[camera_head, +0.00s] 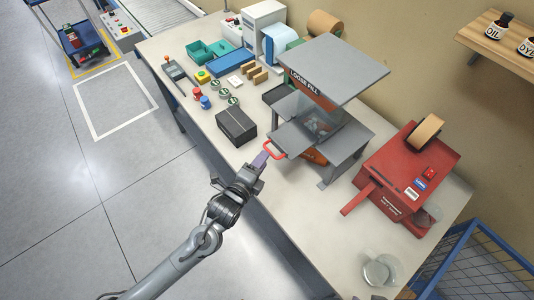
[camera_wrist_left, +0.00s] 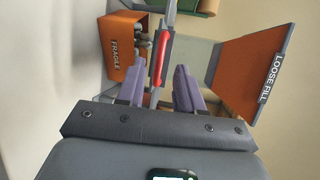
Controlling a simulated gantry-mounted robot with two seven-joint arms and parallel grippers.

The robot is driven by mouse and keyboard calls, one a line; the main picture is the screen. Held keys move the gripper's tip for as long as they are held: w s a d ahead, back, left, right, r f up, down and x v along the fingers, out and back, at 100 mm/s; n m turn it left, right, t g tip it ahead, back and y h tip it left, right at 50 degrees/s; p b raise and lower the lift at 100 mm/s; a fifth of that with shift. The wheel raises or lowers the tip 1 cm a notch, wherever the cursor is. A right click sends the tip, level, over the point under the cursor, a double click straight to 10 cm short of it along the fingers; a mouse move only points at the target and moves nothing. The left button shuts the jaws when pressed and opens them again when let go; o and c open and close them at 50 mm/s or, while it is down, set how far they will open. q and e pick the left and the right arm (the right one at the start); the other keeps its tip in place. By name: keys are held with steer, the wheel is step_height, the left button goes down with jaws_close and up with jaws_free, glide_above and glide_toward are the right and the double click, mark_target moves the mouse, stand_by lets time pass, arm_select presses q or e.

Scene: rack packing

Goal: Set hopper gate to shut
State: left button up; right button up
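The loose fill hopper (camera_head: 318,118) is a grey stand with an orange label and a flat top plate. Its grey gate plate (camera_head: 291,137) sticks out from the front, with a red loop handle (camera_head: 276,151) on its outer edge. My left gripper (camera_head: 264,157) is at the handle. In the left wrist view, its two purple fingers (camera_wrist_left: 160,88) are apart, with the red handle (camera_wrist_left: 159,58) between them, closer to the left finger. I cannot tell whether a finger touches it. The hopper's orange LOOSE FILL panel (camera_wrist_left: 245,66) shows at the right there. My right gripper is not in view.
A black box (camera_head: 236,127) stands on the bench left of the hopper. A red tape machine (camera_head: 408,172) is to the right, and a glass jar (camera_head: 379,271) is near the bench's near end. An orange FRAGILE box (camera_wrist_left: 121,50) shows in the wrist view.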

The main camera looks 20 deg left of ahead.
arm_select(q)
steer(key=x, duration=0.4)
jaws_close()
stand_by(0.4)
stand_by(1.1)
